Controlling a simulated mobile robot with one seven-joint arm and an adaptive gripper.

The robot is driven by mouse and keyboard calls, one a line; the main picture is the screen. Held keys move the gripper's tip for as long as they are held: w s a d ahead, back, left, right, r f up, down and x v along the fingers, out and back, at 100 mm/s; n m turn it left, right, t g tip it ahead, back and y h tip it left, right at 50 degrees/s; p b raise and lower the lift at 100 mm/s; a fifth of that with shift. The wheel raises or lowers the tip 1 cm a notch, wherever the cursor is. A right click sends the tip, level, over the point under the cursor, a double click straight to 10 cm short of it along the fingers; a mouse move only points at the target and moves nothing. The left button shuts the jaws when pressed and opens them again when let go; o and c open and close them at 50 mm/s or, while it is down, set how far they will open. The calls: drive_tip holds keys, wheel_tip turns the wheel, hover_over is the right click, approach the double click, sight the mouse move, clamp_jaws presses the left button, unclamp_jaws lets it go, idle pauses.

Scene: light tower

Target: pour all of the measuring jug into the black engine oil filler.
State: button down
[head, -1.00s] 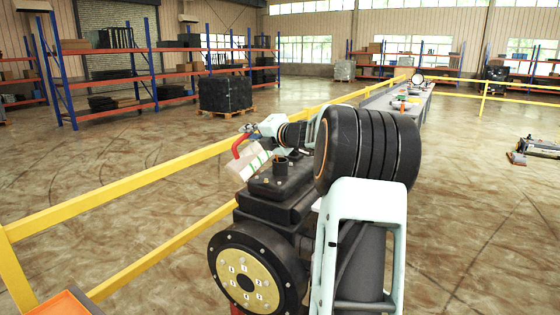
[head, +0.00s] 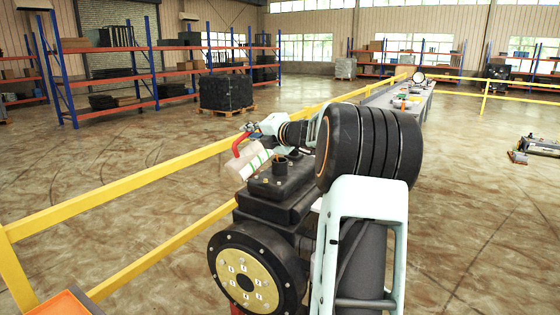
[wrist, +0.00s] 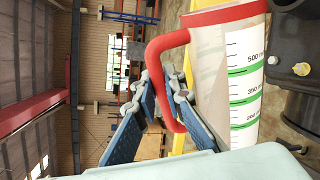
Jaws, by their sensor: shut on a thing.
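The measuring jug (head: 244,166) is pale and see-through, with a red handle, red rim and green marks. It is tipped well over, handle upward, just left of the black engine oil filler (head: 281,166), a short dark tube on the engine's top. My gripper (head: 253,130) is shut on the jug's red handle. In the wrist view my gripper (wrist: 160,97) has its blue fingers at the handle, and the jug (wrist: 212,70) shows its scale. A dark edge at the top right there may be the filler. I cannot see any liquid or stream.
The dark engine (head: 275,207) with a round, bolted yellow plate (head: 246,280) stands below the jug. A yellow bolt-like part (wrist: 302,69) shows beside the jug. A yellow rail (head: 160,170) runs behind, left of the engine. An orange tray (head: 68,303) is at the lower left.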

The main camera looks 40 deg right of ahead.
drive_tip(key=shift+w+d+r+m+p, duration=0.1)
drive_tip(key=shift+d+r+m+p, duration=0.5)
drive_tip(key=shift+p, duration=0.35)
idle(2.8)
